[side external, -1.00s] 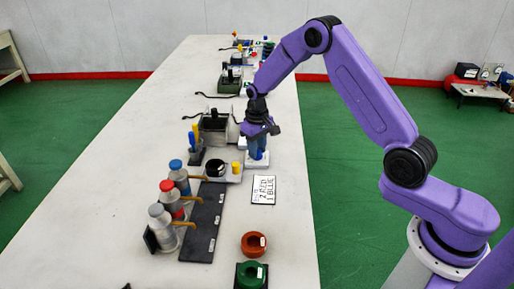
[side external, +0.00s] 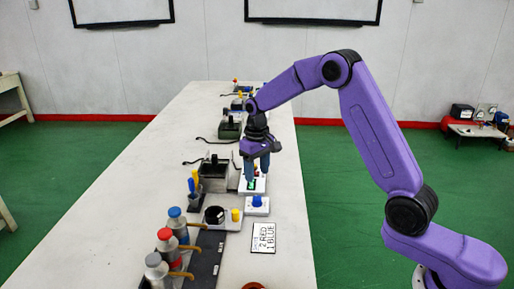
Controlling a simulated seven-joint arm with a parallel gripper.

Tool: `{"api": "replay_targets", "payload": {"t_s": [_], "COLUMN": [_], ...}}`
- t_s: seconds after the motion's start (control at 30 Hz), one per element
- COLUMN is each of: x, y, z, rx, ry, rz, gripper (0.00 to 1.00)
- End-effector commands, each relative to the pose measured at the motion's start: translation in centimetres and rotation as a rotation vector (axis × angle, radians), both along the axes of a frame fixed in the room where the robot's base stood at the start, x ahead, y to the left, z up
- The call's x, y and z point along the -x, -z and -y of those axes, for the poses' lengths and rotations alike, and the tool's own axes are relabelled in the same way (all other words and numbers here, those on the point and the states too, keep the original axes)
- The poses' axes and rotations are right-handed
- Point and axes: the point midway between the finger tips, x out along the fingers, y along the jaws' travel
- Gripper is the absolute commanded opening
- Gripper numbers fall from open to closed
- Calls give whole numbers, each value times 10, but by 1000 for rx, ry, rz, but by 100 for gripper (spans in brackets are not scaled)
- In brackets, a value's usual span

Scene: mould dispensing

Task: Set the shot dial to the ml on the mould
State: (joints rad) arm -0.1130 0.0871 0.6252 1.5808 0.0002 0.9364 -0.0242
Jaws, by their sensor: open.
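A blue knob (side external: 257,201), which looks like the shot dial, stands on a small white base (side external: 262,212). Its pointer and marks are too small to read. My gripper (side external: 257,176) is open and empty, fingers down, behind and above the knob and apart from it. Just under the fingers is a white unit with a green display (side external: 252,184), partly hidden; its reading is not legible. A red-brown mould (side external: 252,286) shows only as a sliver at the bottom edge; no ml figure on it is visible.
A card (side external: 263,238) reading "2 RED 1 BLUE" lies in front of the knob. To the left are a black pot (side external: 214,215), a yellow peg (side external: 236,215), a grey box (side external: 213,177) and capped bottles (side external: 165,240). The table's right strip is clear.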

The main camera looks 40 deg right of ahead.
Motion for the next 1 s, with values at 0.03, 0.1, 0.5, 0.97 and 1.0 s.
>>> {"api": "replay_targets", "payload": {"t_s": [0.03,0.1,0.5,0.97,1.0], "x": [-1,-1,0,2,4], "y": [-12,-26,-76,-79,-80], "z": [0,0,0,-3,-6], "rx": [0,0,0,0,0], "ry": [0,0,1,-9,-20], "rz": [6,6,1,0,0], "gripper": [56,56,56,56,56]}}
